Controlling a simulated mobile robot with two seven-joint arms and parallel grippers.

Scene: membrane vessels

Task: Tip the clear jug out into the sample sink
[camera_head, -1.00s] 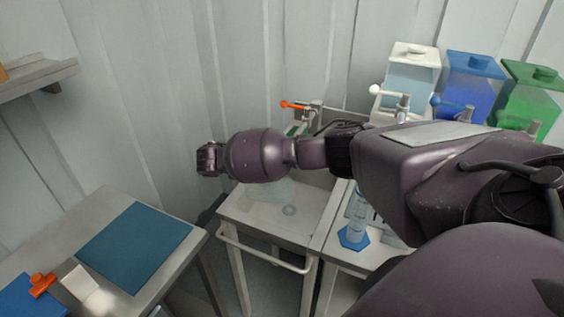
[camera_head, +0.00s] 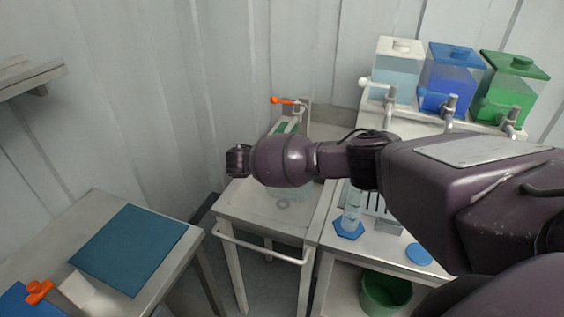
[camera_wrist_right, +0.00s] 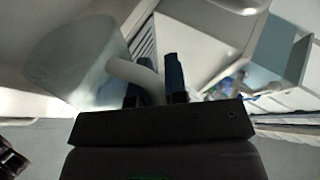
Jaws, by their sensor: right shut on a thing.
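The clear jug (camera_wrist_right: 75,60) fills the upper left of the right wrist view. My right gripper (camera_wrist_right: 155,80) is shut on its pale curved handle. In the head view my right arm's dark wrist hides the gripper and most of the jug; only a faint clear part of the jug (camera_head: 290,193) shows below the wrist, over the sink. The sample sink (camera_head: 252,207) is the pale basin in the middle, with a round drain and an orange-levered tap behind it. I cannot tell how far the jug is tilted or whether it holds liquid. My left gripper is out of view.
White, blue (camera_head: 448,82) and green dispensers stand at the back right. A clear cylinder with a blue foot (camera_head: 348,229) stands on the bench right of the sink. A green bucket (camera_head: 385,293) is below. A table with a blue mat (camera_head: 130,247) is at left.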

